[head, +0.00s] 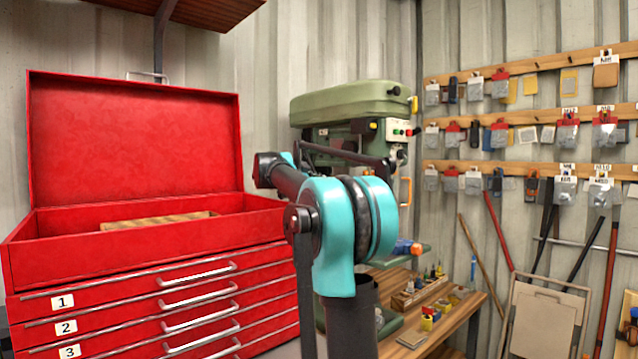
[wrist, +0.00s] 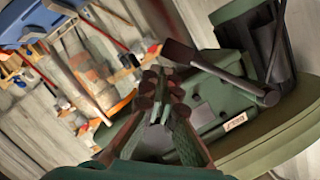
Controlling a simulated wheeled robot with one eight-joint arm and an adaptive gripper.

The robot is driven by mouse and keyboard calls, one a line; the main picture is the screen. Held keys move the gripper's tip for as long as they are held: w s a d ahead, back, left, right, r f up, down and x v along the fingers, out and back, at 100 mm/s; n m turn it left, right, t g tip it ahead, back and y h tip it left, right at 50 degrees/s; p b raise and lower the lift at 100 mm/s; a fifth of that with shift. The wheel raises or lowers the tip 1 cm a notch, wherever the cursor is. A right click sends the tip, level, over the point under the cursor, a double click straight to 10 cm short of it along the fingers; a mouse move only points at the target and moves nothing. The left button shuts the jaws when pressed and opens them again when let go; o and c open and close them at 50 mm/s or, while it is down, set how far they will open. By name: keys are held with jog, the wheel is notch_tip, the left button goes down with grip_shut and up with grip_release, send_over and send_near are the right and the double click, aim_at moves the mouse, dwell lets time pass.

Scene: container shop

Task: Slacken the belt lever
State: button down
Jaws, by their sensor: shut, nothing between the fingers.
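A green drill press (head: 352,105) stands behind my arm in the head view, and its green housing (wrist: 205,100) fills much of the wrist view. A dark bar with a rounded end (wrist: 225,76), which looks like the belt lever, slants across the housing in the wrist view. My gripper (wrist: 160,82) is shut and empty, its fingertips in front of the housing and left of the bar. I cannot tell whether they touch anything. In the head view my own arm hides the gripper and part of the press.
An open red tool chest (head: 130,235) with numbered drawers stands at left. A wooden bench (head: 455,315) with small bottles and tools is below the press. Tool rails (head: 530,118) line the right wall, with a folded board (head: 540,320) and poles leaning below.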

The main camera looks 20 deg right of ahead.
jog(key=s+a+r, duration=0.3)
jog(key=s+a, duration=0.4)
jog(key=shift+s+a, duration=0.25)
dwell(0.3)
